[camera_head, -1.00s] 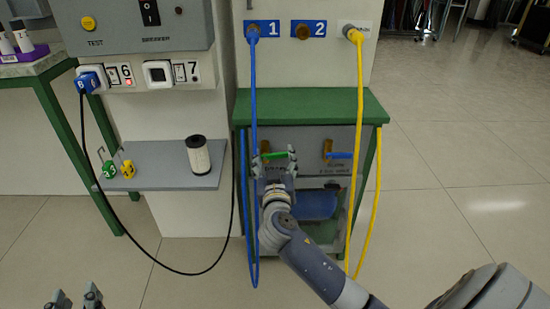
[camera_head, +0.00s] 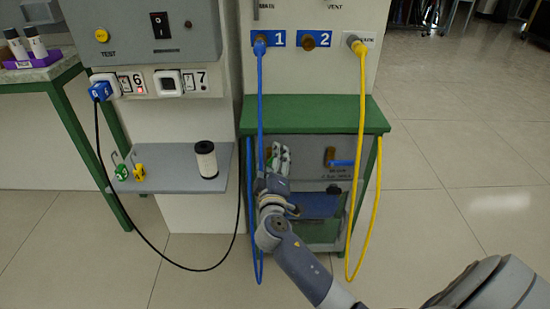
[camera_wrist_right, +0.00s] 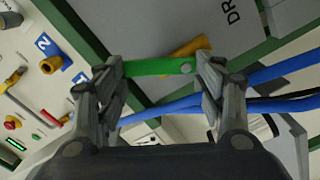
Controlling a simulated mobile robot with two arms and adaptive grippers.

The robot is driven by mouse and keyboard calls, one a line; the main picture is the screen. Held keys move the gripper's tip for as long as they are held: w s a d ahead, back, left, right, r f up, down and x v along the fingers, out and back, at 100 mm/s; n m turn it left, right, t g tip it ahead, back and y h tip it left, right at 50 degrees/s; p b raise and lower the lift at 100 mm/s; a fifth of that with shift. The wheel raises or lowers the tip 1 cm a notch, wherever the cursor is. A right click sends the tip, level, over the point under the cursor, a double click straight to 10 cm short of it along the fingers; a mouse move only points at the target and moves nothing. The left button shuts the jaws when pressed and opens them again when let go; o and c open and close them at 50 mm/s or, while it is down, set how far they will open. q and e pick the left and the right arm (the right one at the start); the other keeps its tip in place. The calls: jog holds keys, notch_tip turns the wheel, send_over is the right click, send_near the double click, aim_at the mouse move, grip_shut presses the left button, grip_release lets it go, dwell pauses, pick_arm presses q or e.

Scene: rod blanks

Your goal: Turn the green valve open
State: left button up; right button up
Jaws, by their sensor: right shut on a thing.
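The green valve handle (camera_wrist_right: 160,67) spans between the two fingers of my right gripper (camera_wrist_right: 160,85) in the right wrist view, with the brass valve body (camera_wrist_right: 188,47) behind it. My right gripper (camera_head: 278,158) is shut on the handle. In the head view it is under the green bench top, and its fingers hide most of the handle. The handle looks turned away from level there, but its exact angle is hard to tell. My left gripper is not in view.
A blue valve handle (camera_head: 343,163) sits to the right. A blue hose (camera_head: 260,120) hangs close by my right gripper, and a yellow hose (camera_head: 361,130) hangs further right. The green bench top (camera_head: 315,115) is above.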

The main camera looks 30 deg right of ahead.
jog(key=shift+w+a+r+n+p, duration=0.1)
jog(key=shift+r+n+p, duration=0.1)
jog(key=shift+n, duration=0.3)
jog(key=shift+w+a+r+n+p, duration=0.1)
jog(key=shift+n+p, duration=0.1)
jog(key=shift+n, duration=0.3)
pick_arm(q)
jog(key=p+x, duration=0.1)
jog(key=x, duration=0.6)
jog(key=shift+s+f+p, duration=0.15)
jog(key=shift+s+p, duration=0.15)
jog(key=shift+p, duration=0.1)
pick_arm(e)
jog(key=shift+w+a+f+n, duration=0.15)
jog(key=shift+a+n, duration=0.1)
jog(key=shift+n, duration=0.8)
jog(key=shift+w+a+f+n, duration=0.1)
jog(key=shift+a+n, duration=0.1)
jog(key=shift+n, duration=0.85)
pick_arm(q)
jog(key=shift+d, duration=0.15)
pick_arm(e)
jog(key=o, duration=1.1)
jog(key=shift+c, duration=0.2)
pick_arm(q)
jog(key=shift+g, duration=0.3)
pick_arm(e)
jog(key=shift+s+f, duration=0.1)
